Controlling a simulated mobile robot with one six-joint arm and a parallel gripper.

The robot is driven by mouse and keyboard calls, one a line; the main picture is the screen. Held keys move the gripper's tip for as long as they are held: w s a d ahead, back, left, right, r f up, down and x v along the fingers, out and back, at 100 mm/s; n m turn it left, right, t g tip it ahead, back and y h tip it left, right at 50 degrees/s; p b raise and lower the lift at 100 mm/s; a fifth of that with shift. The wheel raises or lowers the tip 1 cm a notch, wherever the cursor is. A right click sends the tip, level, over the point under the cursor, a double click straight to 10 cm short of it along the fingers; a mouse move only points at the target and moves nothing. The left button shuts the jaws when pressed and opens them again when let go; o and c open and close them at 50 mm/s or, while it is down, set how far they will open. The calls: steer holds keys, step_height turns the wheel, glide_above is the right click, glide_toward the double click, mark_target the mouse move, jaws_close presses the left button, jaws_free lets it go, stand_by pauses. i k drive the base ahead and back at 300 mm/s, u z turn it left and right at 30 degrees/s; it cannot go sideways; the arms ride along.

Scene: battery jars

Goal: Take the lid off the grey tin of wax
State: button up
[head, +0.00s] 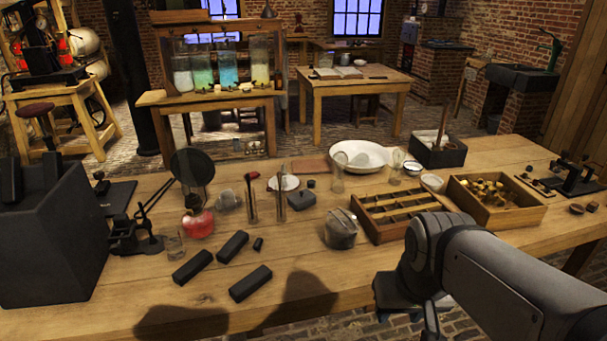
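A round grey tin (341,236) stands on the wooden workbench near its middle, just left of the divided wooden tray. Its lighter top part looks tilted, and a thin line rises from its upper edge. I cannot tell how the lid sits. My arm reaches in from the lower right and bends down in front of the bench edge. What seems to be my gripper (430,322) hangs at the bottom edge, partly cut off. It is right of the tin, below it in the picture and well apart from it. Its fingers are not clear.
The divided wooden tray (372,228) stands close right of the tin, with a box of small brass-coloured parts (540,213) further right. Dark blocks (250,283) lie to the left, near a red burner (198,222). The bench front (350,280) below the tin is clear.

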mark_target(302, 196)
steer(key=u, duration=0.05)
steer(key=i, duration=0.9)
steer(key=z, duration=0.1)
